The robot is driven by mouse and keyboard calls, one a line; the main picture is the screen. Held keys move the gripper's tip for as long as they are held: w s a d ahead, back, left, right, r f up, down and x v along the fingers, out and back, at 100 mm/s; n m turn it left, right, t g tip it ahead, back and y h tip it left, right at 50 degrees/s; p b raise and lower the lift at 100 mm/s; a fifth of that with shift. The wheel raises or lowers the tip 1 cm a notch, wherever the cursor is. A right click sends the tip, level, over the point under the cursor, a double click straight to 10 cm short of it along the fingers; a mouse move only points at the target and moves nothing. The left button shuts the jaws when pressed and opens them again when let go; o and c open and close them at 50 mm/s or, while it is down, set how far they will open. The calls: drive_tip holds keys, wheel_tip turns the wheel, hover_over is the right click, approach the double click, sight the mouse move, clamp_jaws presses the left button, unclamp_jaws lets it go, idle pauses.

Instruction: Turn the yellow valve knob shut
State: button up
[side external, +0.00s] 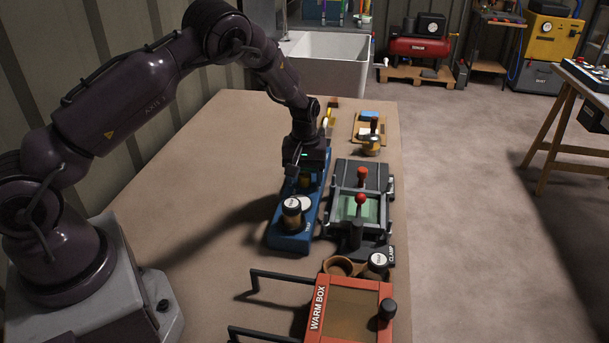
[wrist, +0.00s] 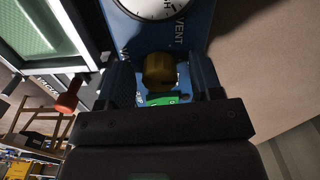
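The yellow valve knob (wrist: 160,70) is a short brass-yellow cylinder on a blue panel (wrist: 192,30) in the wrist view. My gripper (wrist: 161,78) is open around it, one dark finger on each side with a visible gap between each finger and the knob. In the side view my gripper (side external: 298,178) points down over the far part of the blue panel (side external: 290,241) and largely hides the knob. A white round dial (wrist: 150,6) lies beside the knob, cut off by the frame edge. A small green mark (wrist: 161,100) shows near the knob's base.
A clamp fixture with red-topped handles (side external: 361,198) stands close on the right. The orange warm box (side external: 350,309) is nearer the camera. The table left of the panel is clear.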

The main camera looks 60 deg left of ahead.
sight(304, 174)
wheel_tip(304, 174, up, 13)
idle(0.7)
